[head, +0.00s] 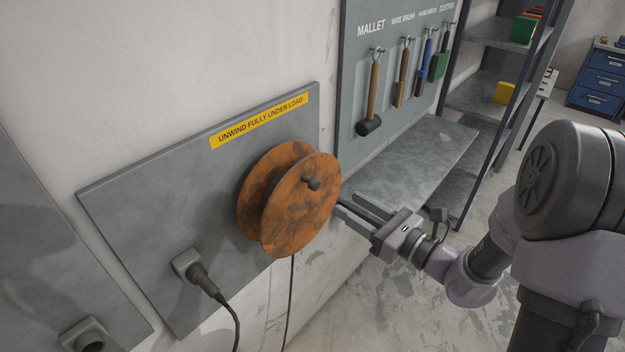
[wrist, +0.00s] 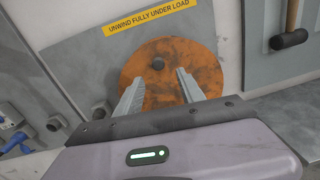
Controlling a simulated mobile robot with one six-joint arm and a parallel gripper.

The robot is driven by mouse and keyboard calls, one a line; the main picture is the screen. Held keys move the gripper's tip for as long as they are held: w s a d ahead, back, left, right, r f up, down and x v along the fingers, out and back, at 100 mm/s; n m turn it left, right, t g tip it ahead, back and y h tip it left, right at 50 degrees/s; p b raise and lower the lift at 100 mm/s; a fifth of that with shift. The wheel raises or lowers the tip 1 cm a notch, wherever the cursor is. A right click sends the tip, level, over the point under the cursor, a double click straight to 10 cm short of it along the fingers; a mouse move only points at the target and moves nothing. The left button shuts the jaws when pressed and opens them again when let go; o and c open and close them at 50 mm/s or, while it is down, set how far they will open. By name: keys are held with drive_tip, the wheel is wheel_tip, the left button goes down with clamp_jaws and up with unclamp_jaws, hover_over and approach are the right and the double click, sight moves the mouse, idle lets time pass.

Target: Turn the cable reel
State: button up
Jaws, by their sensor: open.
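The cable reel (head: 298,208) is a worn orange double disc mounted on a grey wall panel. A small dark knob (head: 313,184) stands out from its front face, right of the middle in the head view. In the wrist view the reel (wrist: 200,73) lies ahead of the fingers, with the knob (wrist: 158,64) beyond and between the fingertips. My gripper (head: 342,204) is to the right of the reel in the head view, its fingers pointing at it. It also shows in the wrist view (wrist: 162,78), open and empty. I cannot tell whether a fingertip touches the reel.
A cable hangs below the reel. A plug with a black cable (head: 205,280) sits in a panel socket at lower left. A tool board with a mallet (head: 370,98) and brushes is behind, beside metal shelves (head: 478,93). A yellow label (head: 258,121) is above the reel.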

sight(318, 186)
drive_tip(key=x, duration=1)
drive_tip(key=shift+a, duration=0.4)
clamp_jaws()
idle(0.6)
